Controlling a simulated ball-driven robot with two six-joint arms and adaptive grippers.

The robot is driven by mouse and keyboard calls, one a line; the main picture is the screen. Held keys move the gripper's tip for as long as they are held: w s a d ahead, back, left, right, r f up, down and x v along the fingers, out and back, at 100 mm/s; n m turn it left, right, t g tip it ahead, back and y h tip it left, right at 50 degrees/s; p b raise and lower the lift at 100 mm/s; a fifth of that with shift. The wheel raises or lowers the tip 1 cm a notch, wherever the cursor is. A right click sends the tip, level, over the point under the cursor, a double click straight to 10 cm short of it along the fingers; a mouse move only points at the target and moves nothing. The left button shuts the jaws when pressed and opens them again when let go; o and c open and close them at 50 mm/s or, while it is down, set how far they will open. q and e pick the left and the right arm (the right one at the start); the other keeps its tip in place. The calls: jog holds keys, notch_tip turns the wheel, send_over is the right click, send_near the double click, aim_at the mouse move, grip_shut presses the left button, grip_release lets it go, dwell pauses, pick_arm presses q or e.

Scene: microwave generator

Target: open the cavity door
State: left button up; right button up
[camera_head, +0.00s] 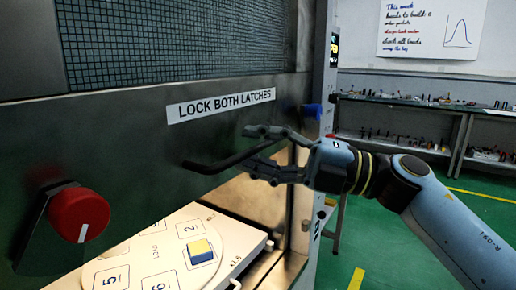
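The cavity door (130,120) is a dark metal panel with a mesh window (160,40) and a label reading "LOCK BOTH LATCHES" (221,105). A dark bar handle (212,167) sticks out low on its right part. My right gripper (256,147) comes in from the right with its fingers apart, one above and one below the handle's right end. I cannot tell whether they touch it. My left gripper is not in view.
A workbench (420,103) with small parts stands at the back. Green floor (400,265) lies open at right.

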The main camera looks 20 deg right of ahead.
jog(key=v, duration=1.2)
jog(key=shift+f, duration=0.15)
